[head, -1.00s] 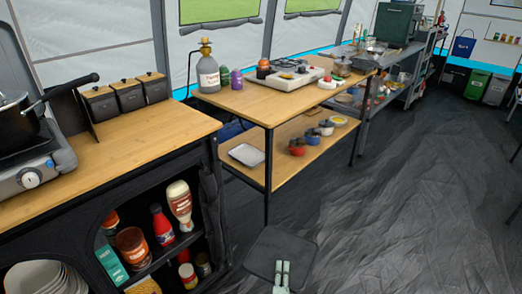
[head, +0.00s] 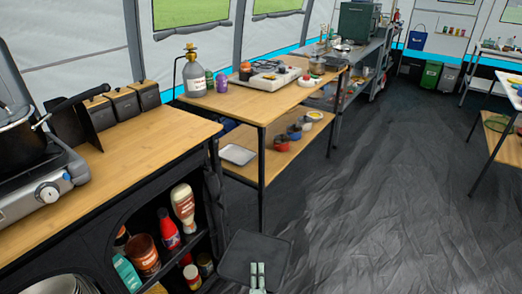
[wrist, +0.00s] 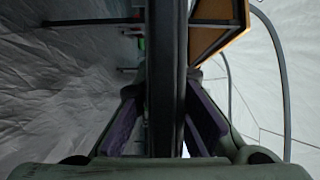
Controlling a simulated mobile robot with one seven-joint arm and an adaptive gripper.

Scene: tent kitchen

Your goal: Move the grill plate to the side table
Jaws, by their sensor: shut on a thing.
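The grill plate (head: 254,247) is a dark, flat, roughly square plate low in the middle of the head view, held over the dark floor. My gripper (head: 258,268) is shut on its near edge. In the wrist view the plate (wrist: 167,70) shows edge-on as a dark upright band between the two fingers of my gripper (wrist: 165,125). Which table is the side table I cannot tell for sure. A two-level wooden table (head: 255,103) stands ahead. Another table (head: 497,90) is partly cut off at the right edge.
The wooden counter (head: 125,150) with a stove (head: 45,185) is close on my left, with bottles and jars on shelves below. The two-level table bears a gas bottle (head: 193,77) and a flat burner (head: 275,78). The dark floor (head: 390,190) to the right is clear.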

